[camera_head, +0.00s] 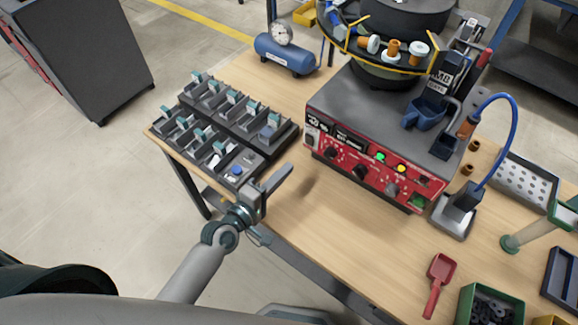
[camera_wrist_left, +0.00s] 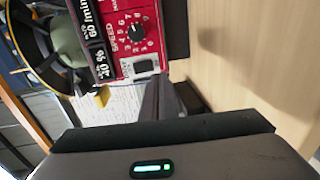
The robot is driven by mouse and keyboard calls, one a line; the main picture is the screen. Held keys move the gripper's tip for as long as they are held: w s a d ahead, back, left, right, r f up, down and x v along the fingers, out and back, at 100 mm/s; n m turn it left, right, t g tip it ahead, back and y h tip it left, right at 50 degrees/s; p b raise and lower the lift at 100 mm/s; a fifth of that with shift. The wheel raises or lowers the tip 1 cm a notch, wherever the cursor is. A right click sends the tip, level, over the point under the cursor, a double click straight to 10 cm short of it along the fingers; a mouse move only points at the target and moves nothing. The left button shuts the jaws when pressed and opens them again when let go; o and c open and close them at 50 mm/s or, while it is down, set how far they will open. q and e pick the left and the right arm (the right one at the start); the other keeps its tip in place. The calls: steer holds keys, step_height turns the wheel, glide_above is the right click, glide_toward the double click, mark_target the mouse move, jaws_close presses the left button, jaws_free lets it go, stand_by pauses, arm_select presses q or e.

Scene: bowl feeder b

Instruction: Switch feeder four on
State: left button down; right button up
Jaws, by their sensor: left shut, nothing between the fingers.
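The feeder's control box has a red front panel (camera_head: 365,170) with displays, black knobs, coloured lamps and a small switch (camera_head: 310,141) at its left end. The wrist view shows that switch (camera_wrist_left: 146,66) as a pale-framed dark rocker beside a SPEED knob (camera_wrist_left: 137,32); its position is unclear. The bowl (camera_head: 385,50) sits above the box. No number four is readable. My left gripper (camera_head: 287,174) is shut and empty, left of and in front of the panel, apart from it. Its fingers (camera_wrist_left: 160,100) point towards the switch side in the wrist view. My right gripper does not show.
Black slotted racks (camera_head: 282,146) stand left of the box. A blue tank with a gauge (camera_head: 285,55) is behind. A blue cable (camera_head: 515,115), a red scoop (camera_head: 438,273) and a green bin (camera_head: 468,305) are at right. Bare table (camera_head: 310,225) lies before the panel.

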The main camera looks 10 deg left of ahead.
arm_select(q)
steer(key=s, duration=0.1)
steer(key=s+a+b, duration=0.1)
steer(key=s+a, duration=0.1)
steer(key=s, duration=0.1)
steer(key=shift+f, duration=0.4)
steer(key=shift+b+v, duration=0.4)
steer(key=shift+v, duration=0.4)
steer(key=shift+s+f, duration=0.1)
